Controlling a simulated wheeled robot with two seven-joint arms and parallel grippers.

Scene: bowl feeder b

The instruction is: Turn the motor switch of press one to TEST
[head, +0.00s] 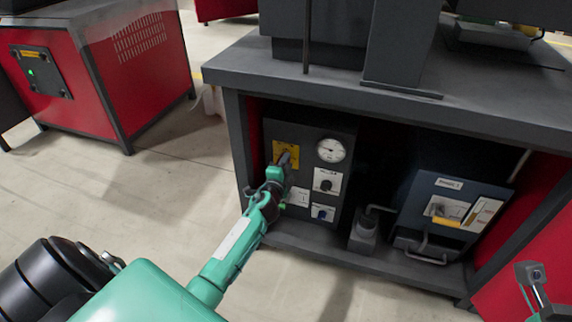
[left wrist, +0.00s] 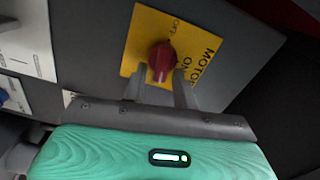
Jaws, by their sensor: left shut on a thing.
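The motor switch is a red knob (left wrist: 161,58) on a yellow plate (left wrist: 145,27) with the words MOTOR, ON and OFF, in the left wrist view. I cannot tell which position the knob points to, and I see no TEST mark. My left gripper (left wrist: 160,88) is shut on the knob, one finger on each side. In the head view the yellow plate (head: 292,144) is at the top left of a dark control panel, and my left gripper (head: 283,162) hides the knob.
Beside the plate are a round gauge (head: 331,150) and two white-plated knobs, an upper (head: 327,181) and a lower (head: 322,213). A blue-grey unit (head: 452,190) stands to the right. The thick bench top (head: 330,85) overhangs the panel. Open floor lies left.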

